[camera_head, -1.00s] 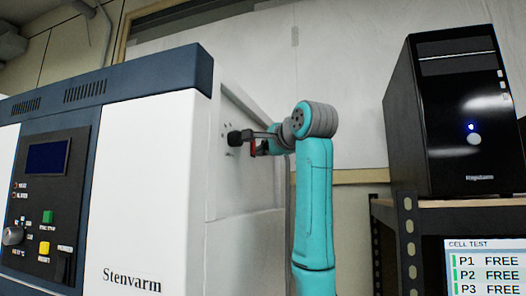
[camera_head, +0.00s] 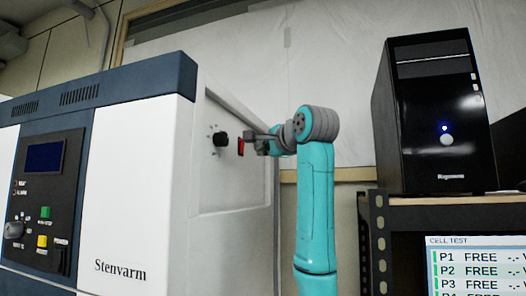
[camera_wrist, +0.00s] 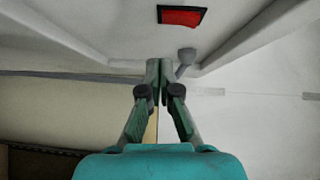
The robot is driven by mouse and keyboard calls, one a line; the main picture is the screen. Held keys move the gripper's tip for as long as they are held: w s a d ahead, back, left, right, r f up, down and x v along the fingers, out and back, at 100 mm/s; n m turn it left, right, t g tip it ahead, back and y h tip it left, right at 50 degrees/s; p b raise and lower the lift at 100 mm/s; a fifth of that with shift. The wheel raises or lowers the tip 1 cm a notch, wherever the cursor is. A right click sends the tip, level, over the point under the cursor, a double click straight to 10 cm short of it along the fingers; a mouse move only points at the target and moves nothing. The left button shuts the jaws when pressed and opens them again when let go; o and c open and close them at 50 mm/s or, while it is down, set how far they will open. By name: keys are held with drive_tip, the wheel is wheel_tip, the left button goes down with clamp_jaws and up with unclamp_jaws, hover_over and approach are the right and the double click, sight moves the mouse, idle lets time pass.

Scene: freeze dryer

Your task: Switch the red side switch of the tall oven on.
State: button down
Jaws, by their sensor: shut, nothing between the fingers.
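The tall oven (camera_head: 135,180) is white with a dark blue top and stands at the left. On its right side panel is the red side switch (camera_head: 241,146), seen edge-on. In the wrist view the red switch (camera_wrist: 182,16) is a red rocker in a black frame near the top edge. My gripper (camera_head: 256,143) is just right of the switch in the head view. In the wrist view my gripper's closed fingertips (camera_wrist: 158,68) are below and slightly left of the switch, with a visible gap. The fingers hold nothing. Whether the switch is on cannot be told.
A grey peg (camera_wrist: 186,55) shows close right of my fingertips in the wrist view. A black computer tower (camera_head: 430,115) stands on a shelf at the right, above a screen (camera_head: 480,265).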

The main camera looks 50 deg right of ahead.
drive_tip(key=v, duration=0.8)
drive_tip(key=shift+s+f, duration=0.25)
drive_tip(key=shift+f, duration=0.4)
